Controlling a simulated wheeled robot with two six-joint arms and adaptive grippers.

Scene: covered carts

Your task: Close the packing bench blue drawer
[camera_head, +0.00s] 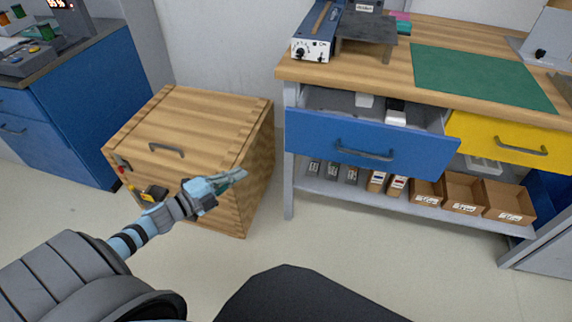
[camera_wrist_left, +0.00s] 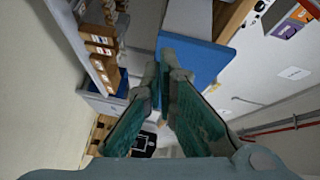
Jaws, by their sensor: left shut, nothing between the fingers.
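The blue drawer (camera_head: 368,146) of the packing bench (camera_head: 400,68) is pulled out, with small white and dark items visible inside. It has a dark bar handle (camera_head: 364,151) on its front. My left gripper (camera_head: 238,176) is shut and empty. In the head view it shows left of the drawer, in front of the wooden crate, apart from the drawer. In the left wrist view the gripper's teal fingers (camera_wrist_left: 158,90) point towards a blue panel (camera_wrist_left: 195,58), which looks like the drawer. My right gripper is not in view.
A wooden crate (camera_head: 190,118) with a handle stands left of the bench. A yellow drawer (camera_head: 500,137) is right of the blue one. Cardboard boxes (camera_head: 463,192) line the shelf below. A green mat (camera_head: 480,76) lies on the bench top. The floor before the bench is clear.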

